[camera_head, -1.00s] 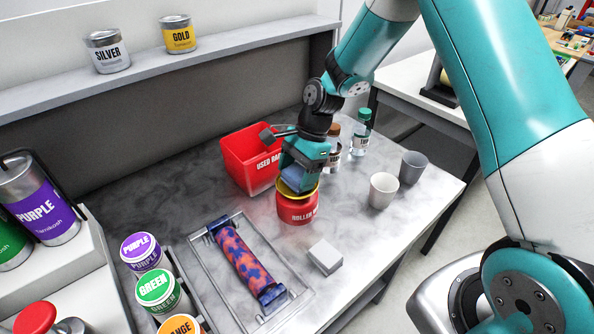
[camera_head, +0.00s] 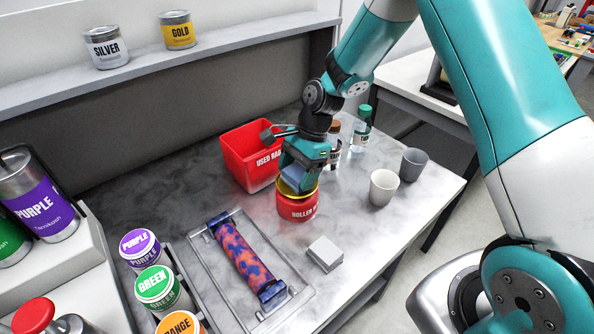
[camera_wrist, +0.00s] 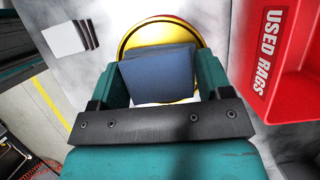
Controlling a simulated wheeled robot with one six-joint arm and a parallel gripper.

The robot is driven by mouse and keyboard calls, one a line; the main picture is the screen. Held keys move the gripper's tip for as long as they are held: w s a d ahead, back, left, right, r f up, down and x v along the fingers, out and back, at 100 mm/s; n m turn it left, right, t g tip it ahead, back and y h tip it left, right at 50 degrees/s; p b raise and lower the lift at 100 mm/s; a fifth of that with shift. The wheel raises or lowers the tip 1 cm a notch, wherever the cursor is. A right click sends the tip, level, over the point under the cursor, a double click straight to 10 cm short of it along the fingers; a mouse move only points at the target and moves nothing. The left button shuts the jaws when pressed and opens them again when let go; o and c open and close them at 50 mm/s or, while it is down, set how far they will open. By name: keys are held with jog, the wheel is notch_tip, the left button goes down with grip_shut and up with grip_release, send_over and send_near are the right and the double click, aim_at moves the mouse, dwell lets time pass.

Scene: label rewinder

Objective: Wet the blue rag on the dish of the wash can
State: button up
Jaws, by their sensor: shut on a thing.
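The blue rag (camera_head: 297,176) is between the jaws of my gripper (camera_head: 299,181), which is shut on it. In the wrist view the rag (camera_wrist: 158,75) hangs folded between both fingers. The red wash can (camera_head: 297,207) stands upright on the bench, its label partly readable as "ROLLER". Its yellow dish (camera_head: 313,190) is right under the rag. In the wrist view the dish's yellow rim (camera_wrist: 128,43) curves behind the rag. The rag hides most of the dish, and I cannot tell whether they touch.
A red used-rags bin (camera_head: 246,165) stands close left of the can. Two bottles, including a green-capped one (camera_head: 361,130), stand behind. A white cup (camera_head: 382,190) and a grey cup (camera_head: 413,164) are at right. A tray with a patterned roller (camera_head: 243,255) and a grey block (camera_head: 325,254) lie in front.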

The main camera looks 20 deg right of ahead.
aim_at(297, 172)
jog(key=shift+r, duration=0.1)
notch_tip(297, 172, up, 7)
jog(key=p, duration=0.6)
jog(key=shift+p, duration=0.4)
jog(key=shift+s, duration=0.1)
dwell(0.5)
